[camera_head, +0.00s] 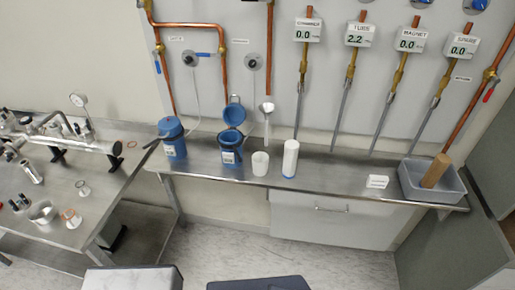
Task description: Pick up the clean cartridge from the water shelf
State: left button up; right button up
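A white cylinder with a blue band at its base (290,160) stands upright on the steel wall shelf (330,170); it looks like the clean cartridge. A short white cup (260,164) stands just to its left. A brown cylinder (436,171) leans in a grey tub (446,191) at the shelf's right end. Neither of my grippers shows in the head view. Nothing touches the white cylinder.
A blue lidded container (172,140) and an open blue one (230,147) stand left on the shelf. A small white label block (377,181) lies right. Copper pipes and slanted rods rise behind. A steel table (60,190) with fittings stands left. The floor in front is partly clear.

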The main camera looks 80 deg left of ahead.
aim_at(292, 146)
jog(key=j+u, duration=0.15)
jog(key=u, duration=3.35)
